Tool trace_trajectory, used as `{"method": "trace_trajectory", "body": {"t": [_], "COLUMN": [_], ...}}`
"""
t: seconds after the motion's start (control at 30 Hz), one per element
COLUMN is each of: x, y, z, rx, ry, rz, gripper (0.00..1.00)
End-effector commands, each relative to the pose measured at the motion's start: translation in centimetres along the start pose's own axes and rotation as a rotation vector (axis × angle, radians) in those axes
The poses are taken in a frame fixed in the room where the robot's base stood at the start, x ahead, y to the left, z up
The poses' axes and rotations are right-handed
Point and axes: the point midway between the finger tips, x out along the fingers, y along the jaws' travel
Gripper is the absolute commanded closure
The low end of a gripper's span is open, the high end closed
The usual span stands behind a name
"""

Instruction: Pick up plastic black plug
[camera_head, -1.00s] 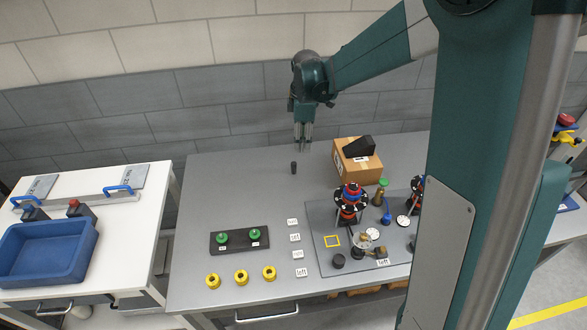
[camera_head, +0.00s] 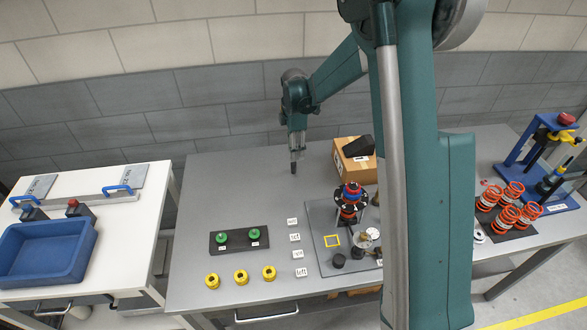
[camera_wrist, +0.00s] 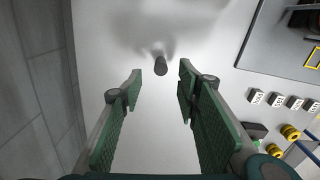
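The black plug (camera_head: 293,168) stands on the grey table near its back edge, left of the cardboard box. It also shows in the wrist view (camera_wrist: 160,66) as a small dark cylinder. My gripper (camera_head: 294,154) hangs just above the plug in the head view. In the wrist view my gripper (camera_wrist: 160,80) has its green fingers spread wide. The plug appears between and just beyond the fingertips, with nothing held. Whether the fingertips are level with the plug I cannot tell.
A cardboard box (camera_head: 352,172) with a black object on top stands right of the plug. A grey fixture plate (camera_head: 318,240) with parts lies in front. A dark holder with green knobs (camera_head: 220,242) and several yellow rings (camera_head: 241,276) are further forward. The table around the plug is clear.

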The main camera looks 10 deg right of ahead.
Motion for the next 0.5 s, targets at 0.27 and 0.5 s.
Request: {"method": "trace_trajectory", "body": {"t": [0.27, 0.5], "x": [1.1, 2.5], "y": [0.0, 0.0], "z": [0.0, 0.0], "rx": [0.000, 0.001], "ry": [0.000, 0.000], "rz": [0.000, 0.000], "gripper": [0.67, 0.67]}}
